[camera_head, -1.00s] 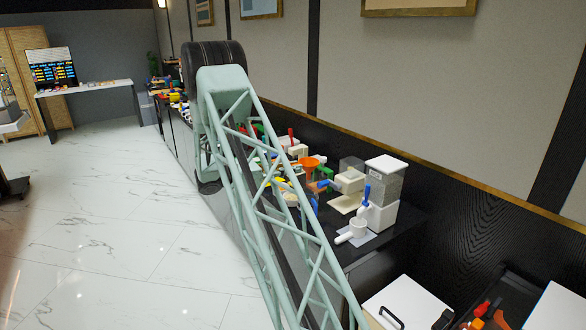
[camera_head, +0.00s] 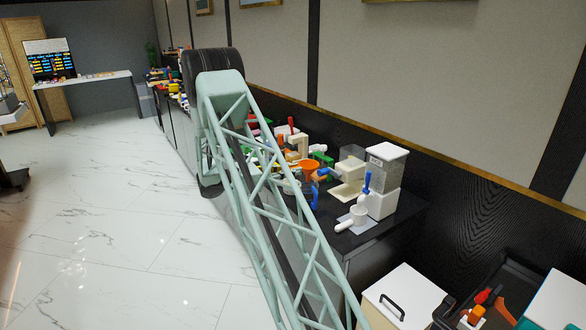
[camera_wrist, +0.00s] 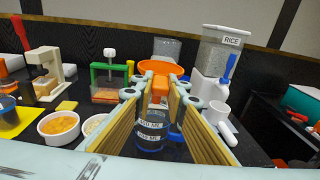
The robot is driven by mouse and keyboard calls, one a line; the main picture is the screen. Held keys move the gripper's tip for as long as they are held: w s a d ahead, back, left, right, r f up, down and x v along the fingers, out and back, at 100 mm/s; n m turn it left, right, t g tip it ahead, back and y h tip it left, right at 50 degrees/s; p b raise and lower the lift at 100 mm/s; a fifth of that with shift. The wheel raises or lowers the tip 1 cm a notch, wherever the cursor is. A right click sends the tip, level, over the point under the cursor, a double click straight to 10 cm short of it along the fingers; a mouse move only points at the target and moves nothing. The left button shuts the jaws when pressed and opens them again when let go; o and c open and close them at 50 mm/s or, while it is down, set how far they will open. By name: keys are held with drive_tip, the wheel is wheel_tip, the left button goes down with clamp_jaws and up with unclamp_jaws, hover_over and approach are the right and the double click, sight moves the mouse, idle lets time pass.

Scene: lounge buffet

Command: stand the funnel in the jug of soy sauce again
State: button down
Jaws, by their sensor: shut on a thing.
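The orange funnel (camera_wrist: 160,67) is in the middle of the wrist view, wide mouth up and roughly upright. My gripper (camera_wrist: 160,90) is shut on the funnel's lower part, between its two padded fingers. The jug (camera_wrist: 151,132), clear with dark contents, a blue handle and ML markings, shows between the fingers below the funnel. In the head view the funnel (camera_head: 308,167) is just above the blue-handled jug (camera_head: 313,196), partly behind my arm. The fingers hide the funnel's lower end, so I cannot tell whether it is inside the jug.
A rice dispenser (camera_wrist: 220,55) and a white cup with a handle (camera_wrist: 217,117) stand to the right. A green-framed press (camera_wrist: 109,75) and bowls of food (camera_wrist: 59,127) are to the left. The counter is crowded; the dark wall is close behind.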

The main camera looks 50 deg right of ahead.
drive_tip(key=shift+f+b, duration=0.75)
drive_tip(key=shift+f, duration=1.65)
drive_tip(key=shift+f, duration=0.4)
drive_tip(key=c, duration=2.5)
unclamp_jaws()
drive_tip(key=shift+o, duration=0.7)
drive_tip(key=o, duration=0.4)
drive_tip(key=shift+w+a, duration=0.1)
drive_tip(key=shift+a, duration=0.1)
drive_tip(key=shift+p+v, duration=0.8)
drive_tip(key=shift+v, duration=5.9)
drive_tip(key=shift+a, duration=0.1)
